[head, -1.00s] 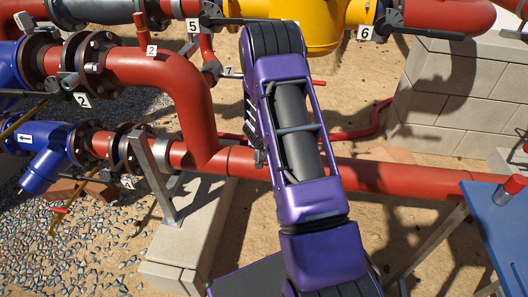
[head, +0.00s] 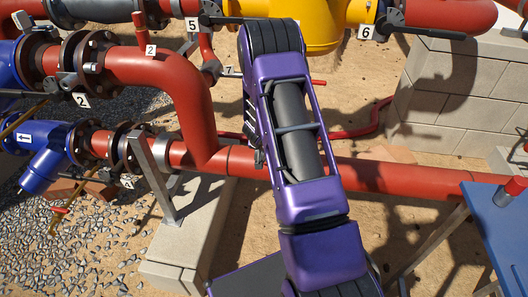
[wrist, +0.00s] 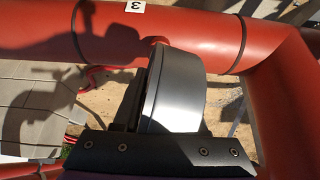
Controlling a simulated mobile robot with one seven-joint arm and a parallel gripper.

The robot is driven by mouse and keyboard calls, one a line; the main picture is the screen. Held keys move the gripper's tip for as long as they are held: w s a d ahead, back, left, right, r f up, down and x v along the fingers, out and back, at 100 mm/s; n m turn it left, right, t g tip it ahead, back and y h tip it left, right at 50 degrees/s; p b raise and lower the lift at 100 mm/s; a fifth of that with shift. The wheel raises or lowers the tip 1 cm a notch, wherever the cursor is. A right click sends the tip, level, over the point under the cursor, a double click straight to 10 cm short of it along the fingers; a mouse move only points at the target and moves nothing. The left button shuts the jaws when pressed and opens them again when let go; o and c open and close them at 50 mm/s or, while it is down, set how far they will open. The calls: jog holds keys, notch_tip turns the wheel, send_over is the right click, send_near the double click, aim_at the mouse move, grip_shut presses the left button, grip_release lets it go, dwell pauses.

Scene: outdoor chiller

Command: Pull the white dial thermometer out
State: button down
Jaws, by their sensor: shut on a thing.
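The dial thermometer (wrist: 172,92) shows in the wrist view as a round grey casing, seen nearly edge-on. Its dial face is turned away from me. My gripper (wrist: 160,145) is shut on the thermometer, with the dark jaw parts at the casing's lower edge and left side. The casing's top lies in front of the red pipe (wrist: 215,42), close to a small red stub on it. I cannot tell whether the stem is still in the pipe. In the head view my own arm hides the gripper and thermometer.
A red pipe bend (wrist: 275,85) runs down the right of the wrist view. A label "3" (wrist: 135,6) sits on the pipe. In the head view, red pipes (head: 200,110), a yellow body (head: 310,25), block walls (head: 445,95) and a blue table (head: 500,225) surround my arm.

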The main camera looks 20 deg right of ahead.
jog(key=shift+s+a+f, duration=0.3)
jog(key=shift+a+f, duration=0.15)
jog(key=shift+f, duration=0.15)
jog(key=shift+s+a+r+g+p, duration=0.15)
jog(key=shift+s+a+r+p, duration=0.15)
jog(key=shift+r+p, duration=0.3)
jog(key=shift+s+a+r+g+p, duration=0.2)
jog(key=shift+s+r+p, duration=0.15)
jog(key=shift+r, duration=0.3)
jog(key=shift+p+v, duration=1.15)
jog(key=shift+v, duration=1.4)
jog(key=shift+w+d+r, duration=0.1)
jog(key=shift+d, duration=0.1)
jog(key=c, duration=1)
grip_release()
jog(key=shift+c, duration=0.2)
grip_shut()
jog(key=shift+d, duration=0.1)
jog(key=shift+d+r, duration=0.1)
